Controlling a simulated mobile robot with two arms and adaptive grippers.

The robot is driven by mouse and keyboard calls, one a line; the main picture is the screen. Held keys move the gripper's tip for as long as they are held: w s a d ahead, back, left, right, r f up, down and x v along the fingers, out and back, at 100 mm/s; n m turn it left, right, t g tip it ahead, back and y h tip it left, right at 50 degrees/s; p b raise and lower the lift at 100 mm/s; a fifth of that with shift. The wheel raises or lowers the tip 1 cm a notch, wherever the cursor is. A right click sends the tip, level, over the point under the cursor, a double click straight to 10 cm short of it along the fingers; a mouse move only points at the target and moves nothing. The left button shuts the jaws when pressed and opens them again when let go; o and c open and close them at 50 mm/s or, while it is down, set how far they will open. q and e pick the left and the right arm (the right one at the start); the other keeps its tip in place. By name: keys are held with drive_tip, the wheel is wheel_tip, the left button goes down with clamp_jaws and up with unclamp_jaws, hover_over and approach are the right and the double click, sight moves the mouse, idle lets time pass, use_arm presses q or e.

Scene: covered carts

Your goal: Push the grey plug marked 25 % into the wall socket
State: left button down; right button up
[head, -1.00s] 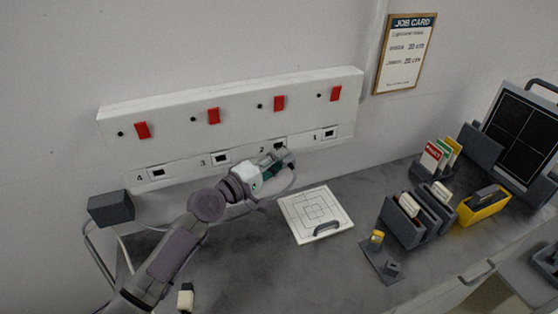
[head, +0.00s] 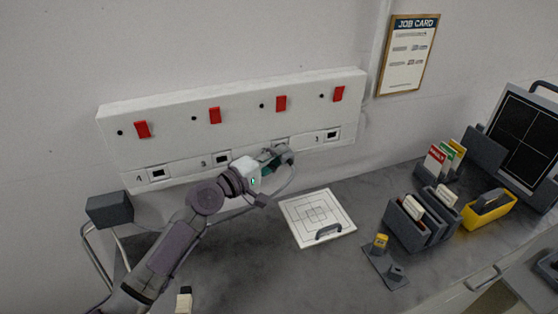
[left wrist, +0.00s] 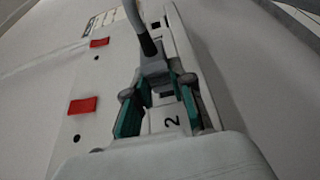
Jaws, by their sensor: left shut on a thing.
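My left gripper (head: 272,158) is shut on the grey plug (left wrist: 153,68), right in front of the white socket panel (head: 240,125) at socket 2. In the left wrist view its green-padded fingers (left wrist: 158,105) stand either side of the plug, and a cable leaves the plug upward. The panel's number 2 shows between the fingers. Socket 2 is mostly hidden behind the gripper in the head view; I cannot tell whether the plug's pins are in it. The plug's marking is not readable. My right gripper is not in view.
Sockets 1 (head: 332,135), 3 (head: 222,159) and 4 (head: 157,174) are empty, with red switches above. A white board (head: 330,212) lies on the grey bench below. Dark holders (head: 410,228) and a yellow box (head: 487,210) stand to the right. A dark box (head: 109,208) is at left.

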use_arm(q)
drive_tip(key=shift+w+a+b, duration=0.25)
drive_tip(key=shift+w+b, duration=0.35)
drive_tip(key=shift+r, duration=0.1)
drive_tip(key=c, duration=0.9)
unclamp_jaws()
drive_tip(key=shift+w, duration=0.1)
drive_tip(key=shift+a, duration=0.1)
drive_tip(key=v, duration=1.2)
